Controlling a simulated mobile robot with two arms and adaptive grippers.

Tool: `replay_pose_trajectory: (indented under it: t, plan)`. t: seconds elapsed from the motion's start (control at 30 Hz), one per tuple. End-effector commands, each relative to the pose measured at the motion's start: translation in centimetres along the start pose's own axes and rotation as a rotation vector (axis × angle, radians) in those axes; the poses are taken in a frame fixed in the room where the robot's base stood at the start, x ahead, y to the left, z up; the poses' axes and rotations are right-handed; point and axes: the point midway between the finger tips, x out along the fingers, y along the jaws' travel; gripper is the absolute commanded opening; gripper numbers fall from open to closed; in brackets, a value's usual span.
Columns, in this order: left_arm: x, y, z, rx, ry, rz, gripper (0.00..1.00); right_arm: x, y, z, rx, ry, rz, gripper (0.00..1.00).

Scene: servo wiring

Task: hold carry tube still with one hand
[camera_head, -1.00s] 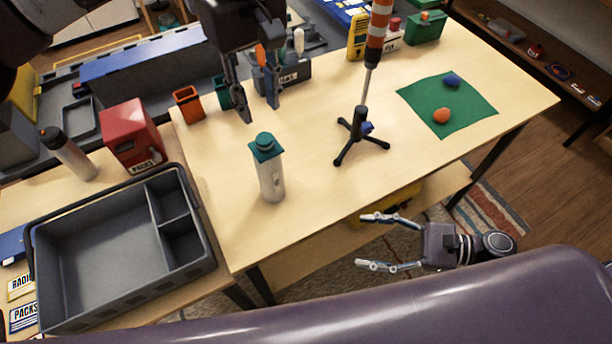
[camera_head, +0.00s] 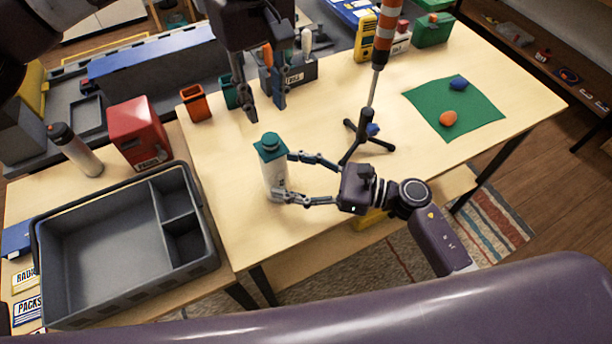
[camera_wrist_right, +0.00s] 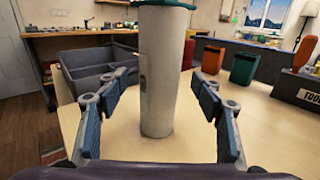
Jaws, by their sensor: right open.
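The carry tube (camera_head: 273,172), a white cylinder with a teal cap, stands upright on the wooden table. It also shows in the right wrist view (camera_wrist_right: 160,75), between the two fingers. My right gripper (camera_head: 289,178) is open, its fingers reaching in from the right on either side of the tube. In the right wrist view (camera_wrist_right: 160,115) there is a gap between each finger and the tube. My left gripper (camera_head: 266,115) hangs above the table behind the tube, its fingers apart and pointing down, with nothing seen between their tips.
A grey divided tray (camera_head: 100,250) stands to the left, with a red box (camera_head: 137,132) behind it. A black tripod (camera_head: 366,125) with a striped pole stands right of the tube. A green mat (camera_head: 470,112) with two small objects lies farther right.

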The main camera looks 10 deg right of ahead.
Motion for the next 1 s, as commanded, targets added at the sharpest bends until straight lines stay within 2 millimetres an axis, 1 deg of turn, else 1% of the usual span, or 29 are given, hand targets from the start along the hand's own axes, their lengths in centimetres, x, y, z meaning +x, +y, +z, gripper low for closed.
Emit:
replay_pose_trajectory:
  t: [0.03, 0.1, 0.23, 0.37, 0.57, 0.67, 1.0]
  plan:
    - [0.0, 0.0, 0.0, 0.000, 0.000, 0.000, 0.29, 0.8, 0.0, 0.1, 0.000, -0.002, 0.001, 0.61]
    - [0.0, 0.0, 0.0, 0.000, 0.000, 0.000, 0.29, 1.7, 0.0, 0.1, 0.001, -0.002, 0.001, 0.61]
    - [0.0, 0.0, 0.0, 0.000, 0.000, 0.000, 0.29, 2.8, 0.0, 0.0, 0.000, -0.001, 0.000, 0.61]
    - [0.0, 0.0, 0.0, 0.000, 0.000, 0.000, 0.29, 3.2, 0.0, 0.0, -0.001, 0.000, 0.000, 0.61]
    - [0.0, 0.0, 0.0, 0.000, 0.000, 0.000, 0.29, 3.2, 0.0, 0.0, -0.001, 0.001, 0.000, 0.61]
    - [0.0, 0.0, 0.0, 0.000, 0.000, 0.000, 0.29, 3.2, 0.0, 0.0, -0.001, 0.001, 0.000, 0.52]
    - [0.0, 0.0, 0.0, 0.000, 0.000, 0.000, 0.29, 3.1, 0.0, -0.1, 0.000, 0.001, 0.000, 0.15]
